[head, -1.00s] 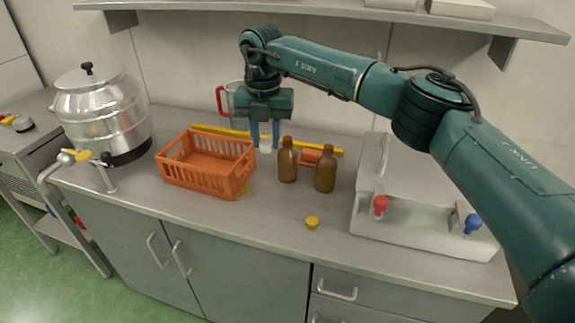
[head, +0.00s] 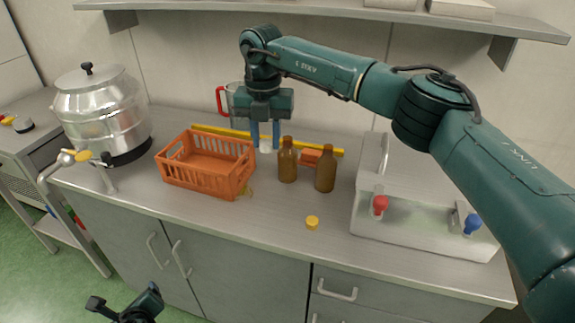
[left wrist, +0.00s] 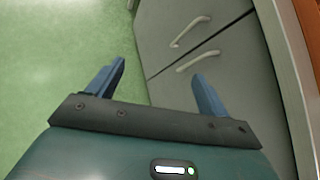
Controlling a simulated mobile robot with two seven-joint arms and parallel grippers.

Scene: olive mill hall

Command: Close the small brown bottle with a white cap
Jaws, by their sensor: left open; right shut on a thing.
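Two brown bottles stand upright without caps on the counter, a left one (head: 287,165) and a right one (head: 325,172). They look alike in size, so I cannot tell which is the small one. My right gripper (head: 265,138) is shut on the white cap (head: 265,146), just behind and left of the left bottle. The cap is partly hidden between the blue fingers. My left gripper shows in the left wrist view (left wrist: 158,78), open and empty, low in front of the cabinet doors. A yellow cap (head: 312,222) lies in front of the bottles.
An orange crate (head: 205,184) stands left of the bottles. A yellow strip (head: 213,131), a small orange object (head: 311,157) and a red-handled jug (head: 228,100) are behind. A white unit with red and blue taps (head: 410,222) stands right, a steel drum (head: 103,115) left. The front counter is mostly clear.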

